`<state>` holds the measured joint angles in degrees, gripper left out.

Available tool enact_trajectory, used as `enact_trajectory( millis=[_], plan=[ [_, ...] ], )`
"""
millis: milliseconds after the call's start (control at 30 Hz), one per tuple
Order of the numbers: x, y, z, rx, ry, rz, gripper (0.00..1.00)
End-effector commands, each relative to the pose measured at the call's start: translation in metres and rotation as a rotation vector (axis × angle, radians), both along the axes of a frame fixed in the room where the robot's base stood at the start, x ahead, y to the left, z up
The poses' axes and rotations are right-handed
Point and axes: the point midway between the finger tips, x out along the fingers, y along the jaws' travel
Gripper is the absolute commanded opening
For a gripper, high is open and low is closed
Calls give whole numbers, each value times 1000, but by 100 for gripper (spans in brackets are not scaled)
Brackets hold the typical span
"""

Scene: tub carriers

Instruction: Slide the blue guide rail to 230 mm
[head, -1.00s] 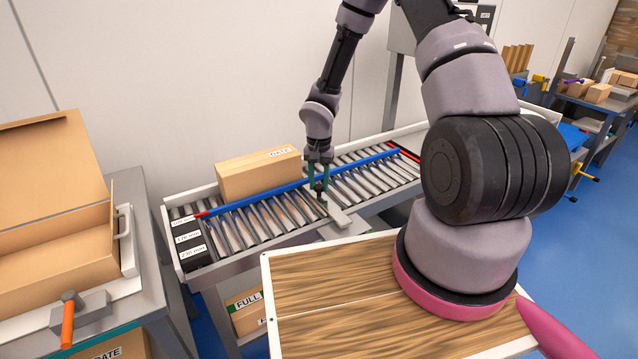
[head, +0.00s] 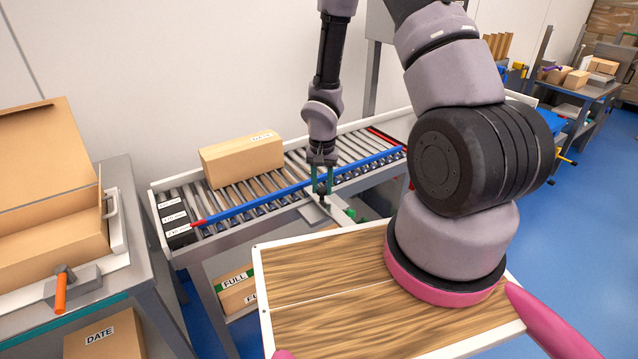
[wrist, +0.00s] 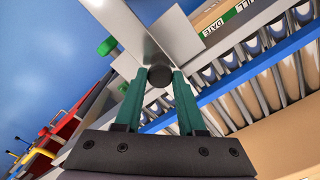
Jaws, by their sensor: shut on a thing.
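The blue guide rail (head: 265,196) with a red tip (head: 198,223) lies lengthwise over the conveyor rollers, near their front edge. Its left end points at about the lowest of the scale labels (head: 176,231), which is too small to read surely here. My gripper (head: 322,196) is at the front of the rail, jaws shut on a dark round knob (wrist: 160,76) above a grey plate. In the wrist view the rail (wrist: 255,66) runs to the right of the green fingers.
A cardboard box (head: 242,160) stands on the rollers behind the rail, with bare rollers between them. A wooden-topped surface (head: 325,285) is in front. A bench with an open carton (head: 50,235) and an orange-handled clamp (head: 60,290) stands at left.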

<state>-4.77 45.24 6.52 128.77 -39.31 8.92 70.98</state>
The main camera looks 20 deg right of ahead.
Motion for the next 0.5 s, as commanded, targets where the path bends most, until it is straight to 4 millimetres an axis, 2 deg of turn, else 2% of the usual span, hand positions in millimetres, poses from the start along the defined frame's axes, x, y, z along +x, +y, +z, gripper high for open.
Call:
enact_trajectory(
  millis=[167, 200, 267, 300, 500],
  plan=[
    [0, 1, 0, 1, 0, 1, 0],
    [0, 1, 0, 1, 0, 1, 43],
    [0, 1, 0, 1, 0, 1, 66],
    [0, 1, 0, 1, 0, 1, 69],
    [0, 1, 0, 1, 0, 1, 69]
  ],
)
